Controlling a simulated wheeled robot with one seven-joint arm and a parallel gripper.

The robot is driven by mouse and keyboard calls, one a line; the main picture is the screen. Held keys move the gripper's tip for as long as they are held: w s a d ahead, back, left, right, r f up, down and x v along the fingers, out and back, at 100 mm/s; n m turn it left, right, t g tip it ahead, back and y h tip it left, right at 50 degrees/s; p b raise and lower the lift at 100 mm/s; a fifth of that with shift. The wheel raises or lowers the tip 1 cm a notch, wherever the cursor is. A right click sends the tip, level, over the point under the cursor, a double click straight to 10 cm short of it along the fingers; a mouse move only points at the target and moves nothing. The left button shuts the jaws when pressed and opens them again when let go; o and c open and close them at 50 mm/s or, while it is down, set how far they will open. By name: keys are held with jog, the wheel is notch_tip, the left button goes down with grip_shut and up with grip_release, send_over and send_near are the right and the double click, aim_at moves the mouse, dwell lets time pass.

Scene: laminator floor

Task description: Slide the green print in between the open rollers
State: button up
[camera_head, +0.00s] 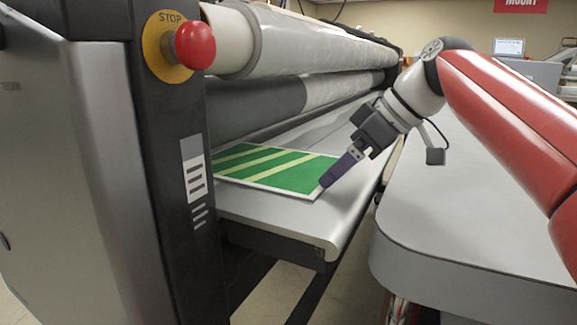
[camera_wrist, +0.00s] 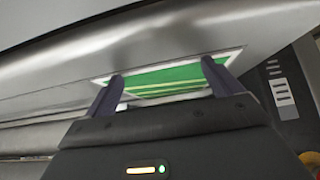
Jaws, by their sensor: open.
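The green print (camera_head: 270,168) has pale yellow stripes and a white border. It lies flat on the laminator's feed table (camera_head: 285,216), with its far edge close to the rollers. My gripper (camera_head: 336,172) is at the print's near right corner, with its fingers pointing down toward the edge. In the wrist view the print (camera_wrist: 170,80) shows between and beyond the two spread purple fingers (camera_wrist: 162,80). I cannot tell whether the fingers touch the print. The grey lower roller (camera_head: 262,108) runs behind the print. The gap between the rollers is not clearly seen.
A red stop button (camera_head: 195,45) juts from the dark side post (camera_head: 165,150) at left. A clear film roll (camera_head: 290,45) spans above the rollers. A grey table (camera_head: 465,215) stands at right, a narrow gap from the feed table. The feed table's front is bare.

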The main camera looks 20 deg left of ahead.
jog(key=shift+a, duration=0.55)
jog(key=shift+d, duration=0.6)
dwell(0.4)
jog(key=r+p, duration=0.1)
jog(key=r, duration=0.1)
jog(key=d+r+p, duration=0.1)
jog(key=r+p, duration=0.1)
jog(key=shift+d+r+p, duration=0.15)
jog(key=shift+d+p, duration=0.05)
jog(key=shift+p, duration=0.1)
jog(key=shift+s+d+r, duration=0.1)
jog(key=shift+d+r, duration=0.2)
jog(key=shift+r, duration=0.5)
